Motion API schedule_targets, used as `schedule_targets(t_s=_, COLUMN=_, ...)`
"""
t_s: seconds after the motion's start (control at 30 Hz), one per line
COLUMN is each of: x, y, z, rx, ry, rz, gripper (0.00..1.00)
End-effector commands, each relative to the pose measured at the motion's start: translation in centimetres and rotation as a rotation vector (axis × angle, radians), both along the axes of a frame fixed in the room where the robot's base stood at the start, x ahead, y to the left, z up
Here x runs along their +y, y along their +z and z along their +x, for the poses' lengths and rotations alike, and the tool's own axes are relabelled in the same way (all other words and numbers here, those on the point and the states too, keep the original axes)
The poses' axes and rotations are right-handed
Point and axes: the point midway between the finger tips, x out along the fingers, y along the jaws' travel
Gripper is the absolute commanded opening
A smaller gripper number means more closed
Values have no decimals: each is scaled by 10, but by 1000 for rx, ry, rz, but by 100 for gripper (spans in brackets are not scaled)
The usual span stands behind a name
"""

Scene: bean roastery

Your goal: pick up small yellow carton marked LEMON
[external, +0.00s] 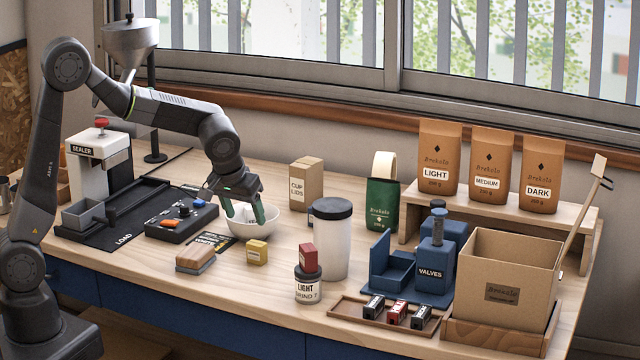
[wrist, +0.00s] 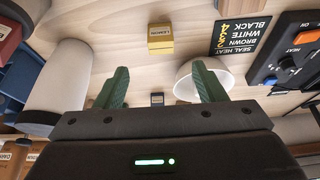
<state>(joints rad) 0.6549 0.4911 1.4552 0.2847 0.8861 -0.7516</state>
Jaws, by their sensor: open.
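The small yellow carton marked LEMON (external: 257,252) stands on the wooden bench, in front of the white bowl. The carton is apart from both fingers.
The white bowl (external: 253,221) is close by the fingers. A white canister (external: 331,245) and a red box (external: 308,258) on a jar (external: 308,288) stand right of the carton. A brown-topped block (external: 196,258) and control box (external: 181,221) lie left. Bench in front of the carton is clear.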

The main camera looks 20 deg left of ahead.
Motion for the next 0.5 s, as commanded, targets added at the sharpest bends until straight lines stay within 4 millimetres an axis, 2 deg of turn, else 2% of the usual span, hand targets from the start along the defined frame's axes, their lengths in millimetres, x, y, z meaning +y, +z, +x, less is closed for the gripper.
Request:
schedule_targets(t_s=0.2, x=0, y=-41, z=16, rx=5, ry=2, rz=4, gripper=64)
schedule_targets(t_s=0.3, x=0, y=-54, z=22, rx=4, ry=1, rz=3, gripper=64)
schedule_targets(t_s=0.5, x=-1, y=-66, z=27, rx=2, ry=1, rz=2, gripper=64)
